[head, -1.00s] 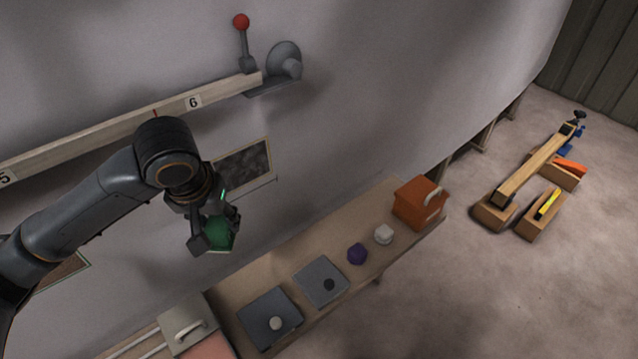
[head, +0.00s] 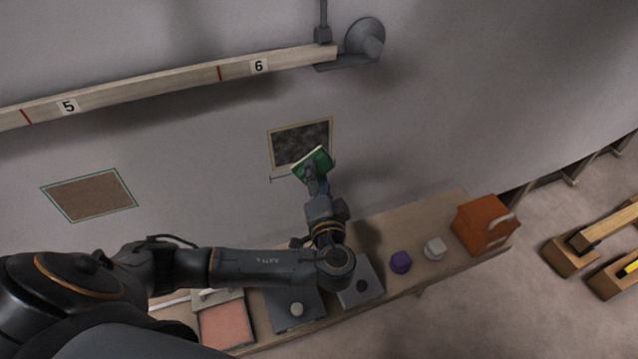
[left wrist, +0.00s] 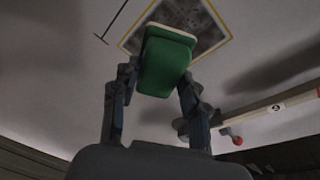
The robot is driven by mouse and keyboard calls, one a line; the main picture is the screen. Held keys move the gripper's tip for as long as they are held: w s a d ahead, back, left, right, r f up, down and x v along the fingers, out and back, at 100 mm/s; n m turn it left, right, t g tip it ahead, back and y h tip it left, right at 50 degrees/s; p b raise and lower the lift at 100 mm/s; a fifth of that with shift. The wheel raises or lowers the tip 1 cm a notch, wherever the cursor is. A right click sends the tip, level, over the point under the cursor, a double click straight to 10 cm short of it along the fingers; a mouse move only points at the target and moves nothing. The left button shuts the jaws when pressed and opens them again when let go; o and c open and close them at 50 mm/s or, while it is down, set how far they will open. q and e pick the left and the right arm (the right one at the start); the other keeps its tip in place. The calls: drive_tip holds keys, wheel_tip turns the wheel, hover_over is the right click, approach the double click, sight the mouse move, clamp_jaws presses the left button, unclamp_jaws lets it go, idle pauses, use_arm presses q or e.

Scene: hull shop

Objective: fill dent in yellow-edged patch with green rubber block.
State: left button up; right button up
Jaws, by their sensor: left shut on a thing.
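The yellow-edged patch (head: 293,136) is a dark mottled rectangle on the grey hull wall; it also shows in the left wrist view (left wrist: 209,32). My left gripper (head: 316,178) is shut on the green rubber block (head: 313,164). The block has a pale face turned toward the wall and overlaps the patch's lower right part in the head view. In the left wrist view the block (left wrist: 164,66) sits between the two fingers, in front of the patch. I cannot tell whether it touches the wall. The dent itself is not distinct. My right gripper is not in view.
A green-edged brown patch (head: 90,195) is on the wall at left. A numbered wooden rail (head: 160,88) runs above.

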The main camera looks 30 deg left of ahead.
use_arm(q)
drive_tip(key=shift+m+t, duration=0.3)
drive_tip(key=shift+t, duration=0.4)
drive_tip(key=shift+w+a+r+b, duration=0.1)
drive_tip(key=shift+w+a+b, duration=0.15)
drive_tip(key=shift+w+a, duration=0.5)
drive_tip(key=shift+w+a+r+b, duration=0.1)
drive_tip(key=shift+w+a+b, duration=0.15)
drive_tip(key=shift+w+a, duration=0.5)
drive_tip(key=shift+s+a, duration=0.25)
drive_tip(key=o, duration=0.3)
drive_tip(key=c, duration=0.3)
drive_tip(key=shift+c, duration=0.2)
